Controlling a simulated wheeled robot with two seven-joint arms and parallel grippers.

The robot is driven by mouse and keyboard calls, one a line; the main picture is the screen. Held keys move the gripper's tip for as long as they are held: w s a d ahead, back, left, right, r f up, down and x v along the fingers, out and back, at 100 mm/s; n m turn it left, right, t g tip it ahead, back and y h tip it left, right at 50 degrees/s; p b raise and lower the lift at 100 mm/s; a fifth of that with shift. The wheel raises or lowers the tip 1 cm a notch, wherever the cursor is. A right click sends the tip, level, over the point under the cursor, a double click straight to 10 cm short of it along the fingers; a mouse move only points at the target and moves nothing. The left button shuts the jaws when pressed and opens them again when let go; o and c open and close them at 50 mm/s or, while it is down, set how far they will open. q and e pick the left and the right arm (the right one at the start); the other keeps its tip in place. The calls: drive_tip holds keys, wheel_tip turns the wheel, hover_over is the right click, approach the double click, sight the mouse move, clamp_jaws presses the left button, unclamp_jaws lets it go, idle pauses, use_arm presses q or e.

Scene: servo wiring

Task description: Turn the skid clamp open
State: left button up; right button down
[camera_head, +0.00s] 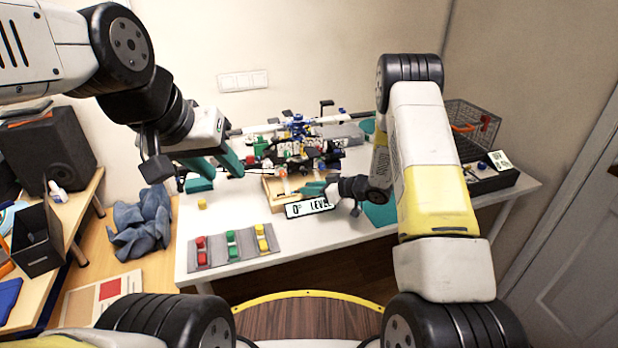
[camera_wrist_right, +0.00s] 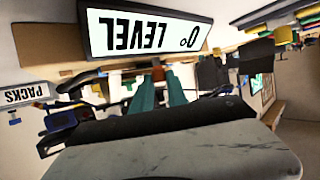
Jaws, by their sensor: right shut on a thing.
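My right gripper (camera_head: 312,189) reaches in from the right at the wooden tray (camera_head: 268,190) below the helicopter-like model (camera_head: 298,138) on the white table. Its teal fingers are close together in the right wrist view (camera_wrist_right: 160,90), shut on a small part mostly hidden between them. A reddish piece (camera_wrist_right: 157,72) shows at the fingertips; I cannot tell for certain that it is the skid clamp, nor how far it is turned. My left gripper (camera_head: 216,168) is at the model's left side, its teal fingers spread apart, with nothing visibly held.
A "0° LEVEL" sign (camera_head: 309,208) stands just in front of my right gripper. A grey mat (camera_head: 213,246) with red, green and yellow pieces lies at the front left. A wire basket (camera_head: 472,128) and a black tray (camera_head: 490,180) are at the right. The front middle of the table is clear.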

drive_tip(key=n+g, duration=0.2)
drive_tip(key=n+g+y, duration=0.1)
drive_tip(key=g, duration=0.1)
drive_tip(key=w+n+g+y, duration=0.1)
drive_tip(key=n+g, duration=0.1)
drive_tip(key=shift+d+n, duration=0.2)
drive_tip(key=shift+n, duration=0.1)
drive_tip(key=shift+w+a+n+g, duration=0.1)
drive_tip(key=shift+w+n+g, duration=0.05)
drive_tip(key=shift+n+g, duration=1.85)
drive_tip(key=shift+g, duration=0.4)
drive_tip(key=c, duration=1.3)
unclamp_jaws()
